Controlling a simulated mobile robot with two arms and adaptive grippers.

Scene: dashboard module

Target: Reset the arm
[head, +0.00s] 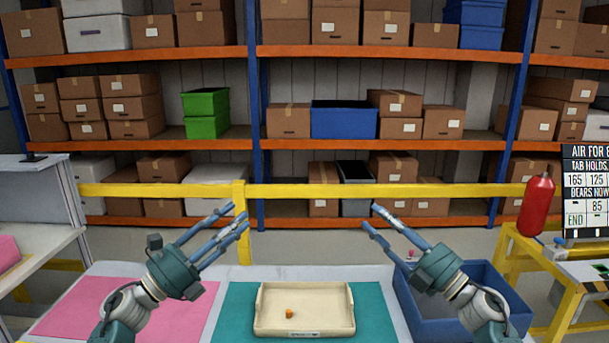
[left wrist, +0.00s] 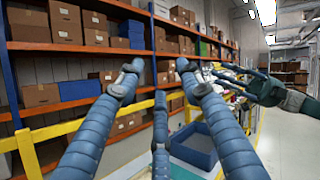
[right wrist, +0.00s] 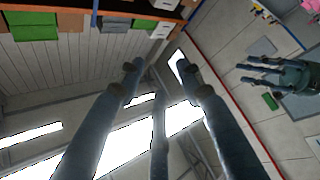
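My left gripper (head: 237,219) is raised above the back of the table, with its fingers spread and nothing between them. My right gripper (head: 371,218) is raised above the table near the blue bin, also spread and empty. The left wrist view shows the left fingers (left wrist: 158,78) apart, pointing toward the shelves. The right wrist view shows the right fingers (right wrist: 158,75) apart, with ceiling lights behind them. A cream tray (head: 305,327) sits between the arms on the teal mat (head: 236,315). A small orange piece (head: 289,313) lies in the tray.
A pink mat (head: 190,318) lies at left on the table. A blue bin (head: 516,304) stands at right, partly covered by my right arm. A yellow rail (head: 330,190) and loaded shelves are behind. A red extinguisher (head: 536,205) stands on the yellow stand at right.

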